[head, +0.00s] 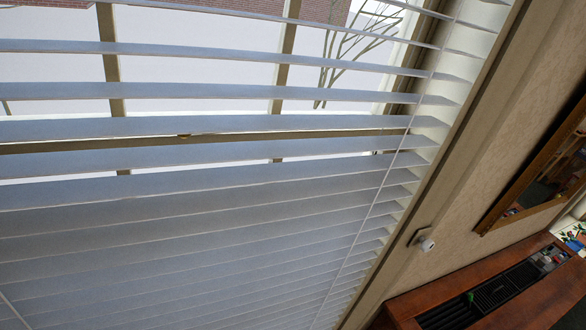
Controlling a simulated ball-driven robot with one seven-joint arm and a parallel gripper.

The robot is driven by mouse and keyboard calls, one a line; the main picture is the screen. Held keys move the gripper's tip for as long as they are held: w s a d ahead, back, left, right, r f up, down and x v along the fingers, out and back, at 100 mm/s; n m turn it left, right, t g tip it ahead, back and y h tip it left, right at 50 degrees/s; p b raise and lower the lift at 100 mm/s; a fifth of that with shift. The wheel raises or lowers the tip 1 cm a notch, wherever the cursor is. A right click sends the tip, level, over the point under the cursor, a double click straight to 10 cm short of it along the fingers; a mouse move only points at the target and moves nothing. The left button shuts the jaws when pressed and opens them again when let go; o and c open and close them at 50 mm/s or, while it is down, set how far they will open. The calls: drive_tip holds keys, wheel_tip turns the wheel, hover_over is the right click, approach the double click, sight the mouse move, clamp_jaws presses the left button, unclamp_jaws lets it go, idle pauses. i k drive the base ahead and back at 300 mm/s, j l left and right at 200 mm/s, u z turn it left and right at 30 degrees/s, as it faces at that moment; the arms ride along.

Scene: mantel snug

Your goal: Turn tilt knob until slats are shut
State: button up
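The window blind's pale slats (220,181) fill the left and middle of the head view. The upper slats are tilted open, with wide gaps that show the window bars and a bare tree outside. Toward the bottom the slats look closely overlapped, though the steep viewing angle may cause this. A small white knob (426,243) on a bracket sits on the window frame, right of the blind's lower right edge; it looks like the tilt knob. Nothing touches it. My gripper is not in view.
A reddish-brown wooden top (540,297) with dark slotted recesses (492,292) lies at the lower right, below the knob. A wood-framed panel (540,170) hangs on the beige wall (500,120). A thin cord (372,205) runs down the slats. Space around the knob looks clear.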

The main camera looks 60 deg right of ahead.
sight(426, 244)
drive_tip(key=z, duration=2.3)
